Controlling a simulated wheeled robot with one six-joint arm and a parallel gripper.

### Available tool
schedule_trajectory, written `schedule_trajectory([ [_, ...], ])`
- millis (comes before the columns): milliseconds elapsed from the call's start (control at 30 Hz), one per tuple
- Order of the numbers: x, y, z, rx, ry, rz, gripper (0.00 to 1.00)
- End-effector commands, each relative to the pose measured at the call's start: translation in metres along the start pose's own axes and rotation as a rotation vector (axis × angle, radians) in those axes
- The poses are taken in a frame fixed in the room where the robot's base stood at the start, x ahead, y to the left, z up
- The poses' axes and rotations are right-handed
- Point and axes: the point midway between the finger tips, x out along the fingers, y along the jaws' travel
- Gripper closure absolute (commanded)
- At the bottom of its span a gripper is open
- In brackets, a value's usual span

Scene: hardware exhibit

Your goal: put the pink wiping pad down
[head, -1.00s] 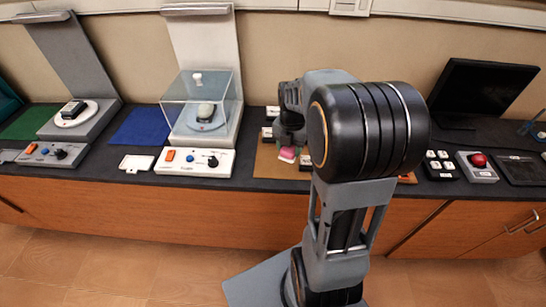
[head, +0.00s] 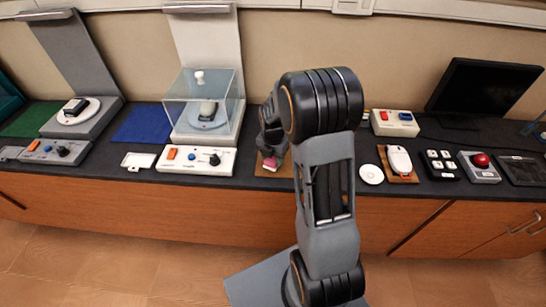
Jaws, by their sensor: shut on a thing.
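The pink wiping pad (head: 270,164) shows at the lower end of my gripper (head: 270,154), in the head view. My gripper is shut on it. The pad is over or on the brown mat (head: 262,173) on the dark counter; I cannot tell whether it touches the mat. My own arm hides most of the gripper and part of the mat.
Left of my gripper stand a clear display case (head: 203,98) and a white control panel (head: 195,161).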

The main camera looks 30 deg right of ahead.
Motion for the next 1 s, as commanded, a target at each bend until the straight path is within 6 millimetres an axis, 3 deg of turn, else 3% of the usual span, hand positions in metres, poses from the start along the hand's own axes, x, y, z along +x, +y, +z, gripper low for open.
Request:
schedule_trajectory([
  [367,0.005,0.0,0.0,0.0,-0.001,0.001,0.74],
  [400,0.004,0.0,0.0,0.0,-0.001,0.001,0.49],
  [633,0.003,0.0,0.0,0.0,-0.001,0.001,0.27],
  [1000,-0.006,0.0,0.001,0.0,-0.003,0.002,0.26],
])
